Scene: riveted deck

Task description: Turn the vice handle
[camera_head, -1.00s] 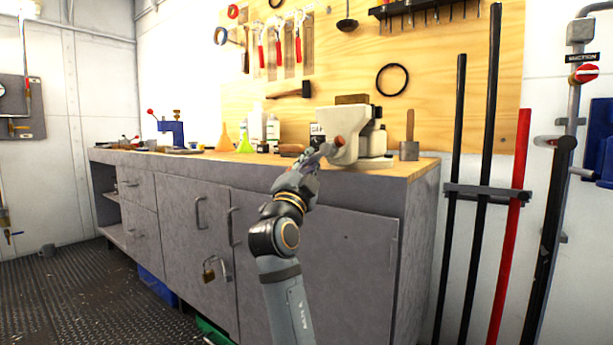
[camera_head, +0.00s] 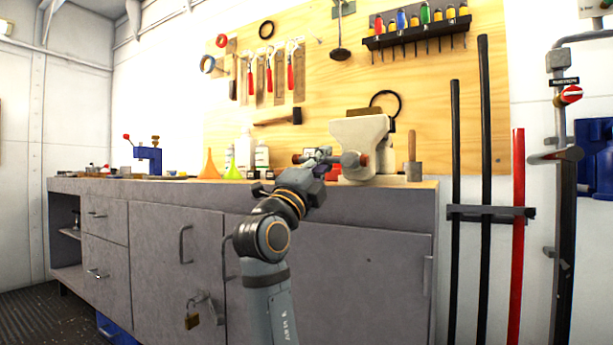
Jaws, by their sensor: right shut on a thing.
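A cream bench vice (camera_head: 362,135) stands on the workbench near its right end. My right gripper (camera_head: 322,156) is at the front of the vice and shut on the handle. The gripper hides the middle part of the handle. My left gripper is not in view.
The workbench (camera_head: 330,206) has grey doors and drawers below. Orange and green funnels (camera_head: 209,165), bottles (camera_head: 262,157) and a small blue vice (camera_head: 149,155) stand to the left. A wooden-handled tool (camera_head: 412,158) stands just right of the vice. Upright bars (camera_head: 485,130) stand farther right.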

